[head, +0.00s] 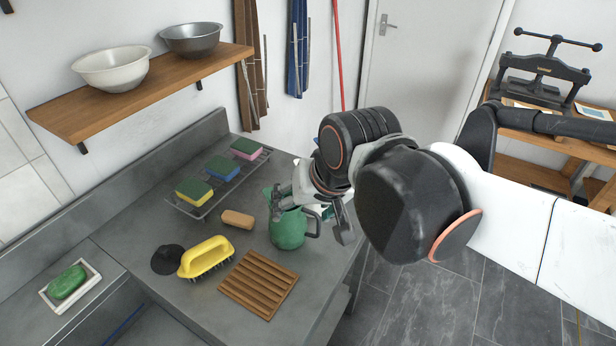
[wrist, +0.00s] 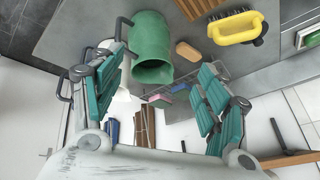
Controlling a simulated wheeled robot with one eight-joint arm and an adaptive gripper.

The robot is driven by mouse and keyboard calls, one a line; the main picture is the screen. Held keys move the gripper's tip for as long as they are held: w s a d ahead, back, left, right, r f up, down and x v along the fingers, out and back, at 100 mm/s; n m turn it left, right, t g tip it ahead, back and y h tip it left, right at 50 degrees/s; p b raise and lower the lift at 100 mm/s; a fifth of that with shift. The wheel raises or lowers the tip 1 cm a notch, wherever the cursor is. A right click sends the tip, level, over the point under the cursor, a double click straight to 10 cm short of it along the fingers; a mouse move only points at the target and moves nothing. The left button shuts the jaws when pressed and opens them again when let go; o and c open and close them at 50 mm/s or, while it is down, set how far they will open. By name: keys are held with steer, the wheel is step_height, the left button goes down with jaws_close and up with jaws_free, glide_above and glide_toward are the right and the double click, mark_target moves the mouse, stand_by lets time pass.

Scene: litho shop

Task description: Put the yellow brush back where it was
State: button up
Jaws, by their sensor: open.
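The yellow brush (head: 206,256) stands on the grey counter, bristles down, its handle on top. In the wrist view the yellow brush (wrist: 236,27) is at the upper right, outside my fingers. My gripper (head: 312,215) is open at the green jug (head: 288,232), to the right of the brush. In the wrist view my gripper (wrist: 165,55) has its teal-padded fingers spread to either side, with the green jug (wrist: 150,45) showing between them. I cannot tell if a finger touches the jug. The brush is apart from my gripper.
Beside the brush are a dark round patch (head: 167,260), a slatted wooden mat (head: 258,285) and a tan block (head: 238,219). Behind is a rack (head: 196,208) with coloured sponges (head: 222,168). Green soap (head: 67,283) lies in a dish at left. A shelf (head: 140,95) holds two bowls.

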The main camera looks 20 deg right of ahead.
steer(key=s+d+n+t+h, duration=0.1)
steer(key=s+d+n, duration=0.2)
steer(key=shift+s+d+f, duration=0.15)
